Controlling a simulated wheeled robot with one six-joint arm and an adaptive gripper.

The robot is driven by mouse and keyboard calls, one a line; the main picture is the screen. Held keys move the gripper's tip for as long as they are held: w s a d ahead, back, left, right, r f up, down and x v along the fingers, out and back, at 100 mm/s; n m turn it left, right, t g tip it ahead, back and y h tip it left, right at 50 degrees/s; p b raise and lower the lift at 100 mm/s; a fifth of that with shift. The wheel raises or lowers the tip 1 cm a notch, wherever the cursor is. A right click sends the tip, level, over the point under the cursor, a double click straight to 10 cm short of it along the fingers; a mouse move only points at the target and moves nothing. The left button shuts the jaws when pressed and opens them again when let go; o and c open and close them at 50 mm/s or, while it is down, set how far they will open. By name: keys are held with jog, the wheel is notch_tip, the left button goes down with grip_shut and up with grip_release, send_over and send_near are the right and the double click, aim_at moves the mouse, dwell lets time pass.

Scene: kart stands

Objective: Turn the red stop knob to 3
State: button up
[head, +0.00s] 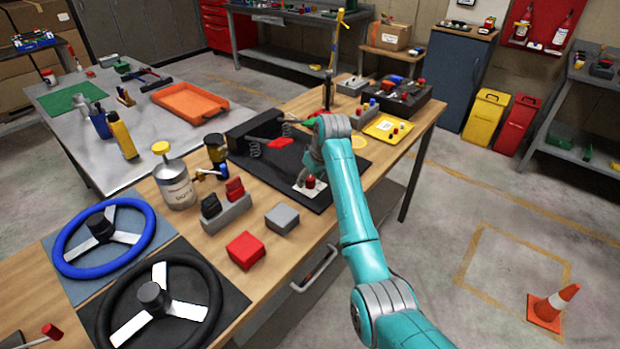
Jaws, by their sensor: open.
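A small red knob (310,182) stands on a white plate (300,190) at the front right of the black mat on the wooden bench. It looks like the stop knob, but the dial marks are too small to read, so I cannot tell its setting. My gripper (306,177) points down just above and behind the knob, at the end of my teal arm. It is open. The fingers are small and partly hidden by my wrist, so I cannot tell whether they touch the knob.
A black pedal unit (262,132) stands left of my gripper. A yellow tray (387,128) and a black box (408,100) lie behind to the right. A grey block (282,218), red block (245,250) and steering wheels (104,237) lie nearer. Floor right of the bench is largely clear.

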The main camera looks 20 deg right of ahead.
jog(key=shift+w+f, duration=0.1)
jog(key=shift+f, duration=0.2)
grip_shut()
jog(key=shift+a, duration=0.1)
jog(key=shift+m, duration=0.3)
jog(key=m+h, duration=0.2)
jog(key=m, duration=0.3)
jog(key=m+h, duration=0.1)
jog(key=m, duration=0.2)
jog(key=m+h, duration=0.1)
jog(key=m, duration=0.2)
jog(key=shift+g, duration=0.3)
dwell(0.4)
